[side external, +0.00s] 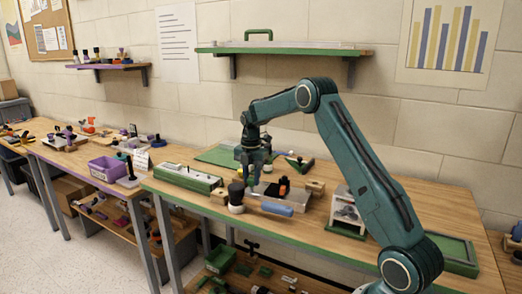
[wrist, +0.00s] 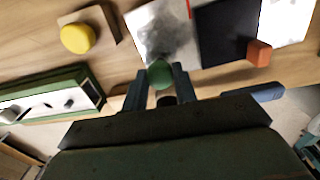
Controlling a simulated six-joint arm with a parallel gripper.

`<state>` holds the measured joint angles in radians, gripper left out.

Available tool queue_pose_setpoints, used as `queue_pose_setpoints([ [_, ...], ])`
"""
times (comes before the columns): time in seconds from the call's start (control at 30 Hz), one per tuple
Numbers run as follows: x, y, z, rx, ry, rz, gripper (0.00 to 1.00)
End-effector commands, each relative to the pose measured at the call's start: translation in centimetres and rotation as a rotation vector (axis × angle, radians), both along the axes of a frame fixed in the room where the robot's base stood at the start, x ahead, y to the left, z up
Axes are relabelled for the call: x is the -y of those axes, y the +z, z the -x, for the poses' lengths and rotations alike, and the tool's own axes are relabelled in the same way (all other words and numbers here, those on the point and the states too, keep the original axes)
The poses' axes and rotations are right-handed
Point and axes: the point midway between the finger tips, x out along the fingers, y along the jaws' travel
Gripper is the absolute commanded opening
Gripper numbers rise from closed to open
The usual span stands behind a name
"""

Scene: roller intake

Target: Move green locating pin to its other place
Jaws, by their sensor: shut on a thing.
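My gripper (wrist: 160,80) has its two fingers closed on the green locating pin (wrist: 160,73), whose round green top shows between the fingertips in the wrist view. In the side external view my gripper (side external: 252,178) points down over the front part of the green-edged bench. A pale, shiny plate (wrist: 158,32) lies just beyond the fingertips in the wrist view. I cannot tell whether the pin touches anything below.
A dark plate (wrist: 222,32) and an orange block (wrist: 259,52) lie to the right in the wrist view. A yellow knob (wrist: 78,38) is at upper left. A green-framed fixture (side external: 188,178), a black-topped white cylinder (side external: 236,198) and a blue handle (side external: 277,209) crowd the bench.

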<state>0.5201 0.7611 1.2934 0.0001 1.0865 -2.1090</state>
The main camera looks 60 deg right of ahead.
Motion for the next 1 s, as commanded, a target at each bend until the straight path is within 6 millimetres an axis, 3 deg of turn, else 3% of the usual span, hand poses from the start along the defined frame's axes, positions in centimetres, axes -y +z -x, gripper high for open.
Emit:
queue_pose_setpoints([
  [0.67,0.0,-1.2,0.0,-0.001,0.0,0.0,0.12],
  [0.7,0.0,-1.2,0.0,-0.001,0.0,0.0,0.35],
  [1.0,0.0,-1.2,0.0,0.0,0.0,0.0,0.35],
])
